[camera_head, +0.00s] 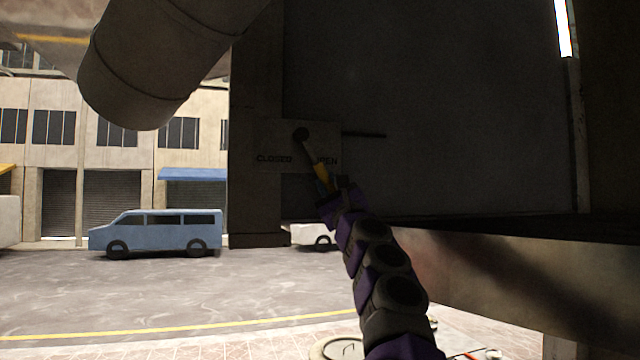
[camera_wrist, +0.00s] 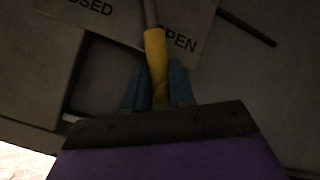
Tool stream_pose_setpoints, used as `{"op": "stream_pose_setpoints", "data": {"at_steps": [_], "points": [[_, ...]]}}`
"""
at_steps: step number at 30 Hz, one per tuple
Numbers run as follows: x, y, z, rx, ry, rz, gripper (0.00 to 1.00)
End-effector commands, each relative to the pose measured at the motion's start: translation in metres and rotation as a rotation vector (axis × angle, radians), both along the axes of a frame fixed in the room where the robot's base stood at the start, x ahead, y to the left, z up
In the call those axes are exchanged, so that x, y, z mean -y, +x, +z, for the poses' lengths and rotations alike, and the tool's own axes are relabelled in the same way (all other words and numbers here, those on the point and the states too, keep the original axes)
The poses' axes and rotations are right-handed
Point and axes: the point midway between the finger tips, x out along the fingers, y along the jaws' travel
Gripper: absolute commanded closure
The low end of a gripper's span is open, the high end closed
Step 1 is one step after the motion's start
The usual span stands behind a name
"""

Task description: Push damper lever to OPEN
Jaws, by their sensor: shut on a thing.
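The damper lever has a pivot knob (camera_head: 301,134) on a plate marked CLOSED at the left and OPEN at the right. Its yellow handle (camera_head: 321,178) hangs down from the pivot, tilted to the lower right, with its lower end by the OPEN word. The yellow handle also shows in the wrist view (camera_wrist: 156,62), passing down between two blue fingers. My gripper (camera_head: 328,190) is shut on the handle's lower part. In the wrist view my gripper (camera_wrist: 160,90) has a finger on each side of the handle. The handle covers the first letter of OPEN.
The label plate (camera_head: 330,132) is fixed to a dark post and wall. A thin rod (camera_head: 365,135) sticks out to its right. A ledge (camera_head: 490,275) runs below at the right, and a large pipe (camera_head: 150,70) hangs at upper left. A blue van (camera_head: 160,232) stands beyond on open pavement.

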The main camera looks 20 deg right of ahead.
Motion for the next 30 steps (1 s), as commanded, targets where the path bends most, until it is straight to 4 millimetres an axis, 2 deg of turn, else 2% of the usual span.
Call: {"op": "stream_pose_setpoints", "data": {"at_steps": [20, 21, 24, 30], "points": [[0.0054, 0.0013, 0.0022, -0.003, -0.062, -0.001, 1.0], [0.0054, 0.0012, 0.0024, -0.002, -0.062, 0.0, 0.72], [0.0055, 0.0007, 0.0029, -0.001, -0.061, 0.0, 0.65], [0.0058, -0.0009, 0.0041, 0.001, -0.059, 0.0, 0.65]]}}
